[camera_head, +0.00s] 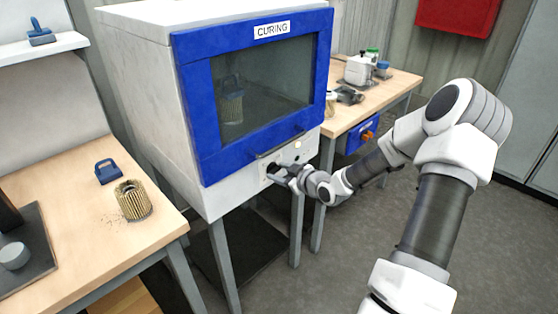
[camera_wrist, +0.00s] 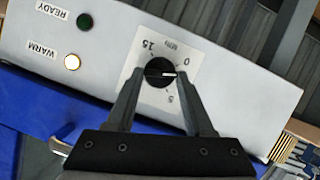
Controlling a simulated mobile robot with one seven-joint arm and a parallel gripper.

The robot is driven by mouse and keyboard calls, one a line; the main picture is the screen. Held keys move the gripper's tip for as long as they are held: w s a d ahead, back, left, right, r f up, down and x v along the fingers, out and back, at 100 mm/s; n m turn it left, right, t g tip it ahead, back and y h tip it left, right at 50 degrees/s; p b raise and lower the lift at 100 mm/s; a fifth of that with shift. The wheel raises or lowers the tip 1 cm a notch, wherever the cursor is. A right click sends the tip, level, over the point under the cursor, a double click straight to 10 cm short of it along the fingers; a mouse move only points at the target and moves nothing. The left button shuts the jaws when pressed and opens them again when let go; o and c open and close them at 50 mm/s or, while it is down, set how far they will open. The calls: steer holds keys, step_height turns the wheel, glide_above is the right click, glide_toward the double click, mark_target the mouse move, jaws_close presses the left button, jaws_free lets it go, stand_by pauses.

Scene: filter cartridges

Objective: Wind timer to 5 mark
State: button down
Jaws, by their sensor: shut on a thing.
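The timer knob (camera_wrist: 159,67) is black with a white pointer line, on a white dial plate (camera_wrist: 134,59) in the wrist view. The pointer faces right in that view, between the 0 and 5 marks and nearer the 0. My gripper (camera_wrist: 160,74) has one finger on each side of the knob and is shut on it. In the head view my gripper (camera_head: 278,173) reaches the lower front panel of the curing oven (camera_head: 190,130) and mostly hides the knob.
The oven's blue door is closed, with a cartridge (camera_head: 232,108) behind its glass. The WARM lamp (camera_wrist: 71,62) is lit; the READY lamp (camera_wrist: 85,22) is dark green. A door handle (camera_head: 280,145) runs just above my gripper. Another cartridge (camera_head: 133,200) stands on the left bench.

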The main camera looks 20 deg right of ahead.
steer(key=m+y+p, duration=0.1)
steer(key=p, duration=0.2)
steer(key=r+m+p, duration=0.1)
steer(key=p, duration=0.2)
steer(key=shift+w+d+m+g+y, duration=0.1)
steer(key=shift+d+m+g+y, duration=0.1)
steer(key=shift+m+g+y, duration=0.15)
steer(key=m+y+p, duration=0.1)
steer(key=m+p, duration=0.1)
steer(key=p, duration=0.1)
steer(key=shift+w+d+f+y, duration=0.1)
steer(key=shift+f+y, duration=0.2)
steer(key=shift+y, duration=0.05)
steer(key=m+y, duration=0.2)
steer(key=m, duration=0.1)
steer(key=shift+d+f+g+p, duration=0.2)
steer(key=shift+f+g+p, duration=0.05)
steer(key=shift+f+p, duration=0.15)
steer(key=shift+w+d+m+y+b, duration=0.1)
steer(key=shift+m+y+b, duration=0.35)
steer(key=shift+m, duration=0.4)
steer(key=shift+r, duration=0.1)
steer(key=shift+c, duration=1.4)
jaws_free()
